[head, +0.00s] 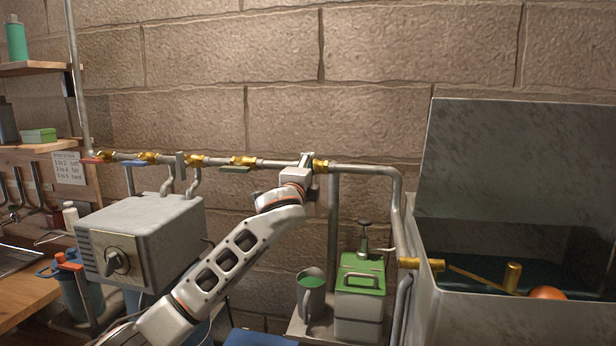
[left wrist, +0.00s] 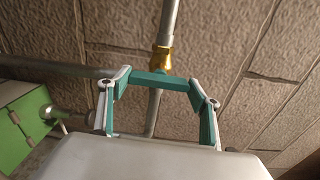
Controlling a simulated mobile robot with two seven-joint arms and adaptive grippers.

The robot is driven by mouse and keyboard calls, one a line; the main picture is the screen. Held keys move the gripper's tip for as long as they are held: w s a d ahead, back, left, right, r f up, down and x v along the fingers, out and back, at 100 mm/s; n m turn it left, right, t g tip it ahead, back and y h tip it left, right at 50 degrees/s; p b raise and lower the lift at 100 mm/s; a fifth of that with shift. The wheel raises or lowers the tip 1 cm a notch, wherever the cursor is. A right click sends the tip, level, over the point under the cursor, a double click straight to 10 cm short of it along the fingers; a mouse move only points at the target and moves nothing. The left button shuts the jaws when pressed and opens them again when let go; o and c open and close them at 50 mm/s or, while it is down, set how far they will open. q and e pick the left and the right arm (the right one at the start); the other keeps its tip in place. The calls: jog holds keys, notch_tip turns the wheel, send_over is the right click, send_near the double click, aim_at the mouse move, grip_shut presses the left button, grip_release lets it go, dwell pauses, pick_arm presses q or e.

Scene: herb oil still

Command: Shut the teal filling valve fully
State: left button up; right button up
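My left gripper (head: 305,160) is up at the wall pipe, just left of a brass valve body (head: 320,166). The gripper hides the lever there in the head view. In the left wrist view a teal bar (left wrist: 160,80), apparently the valve's lever, lies across the pipe just below the brass fitting (left wrist: 163,60). It spans the space between the two fingertips of my left gripper (left wrist: 160,77). The fingers stand at its two ends; I cannot tell whether they press on it. My right gripper is not in view.
The pipe (head: 365,171) carries several other brass valves to the left. A grey box with a knob (head: 150,235) stands below. A green-topped canister (head: 360,280) and a grey jug (head: 312,296) are lower right, beside an open metal tank (head: 500,325).

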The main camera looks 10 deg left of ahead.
pick_arm(q)
jog(key=o, duration=0.4)
jog(key=shift+c, duration=0.2)
jog(key=s, duration=1.2)
dwell(1.0)
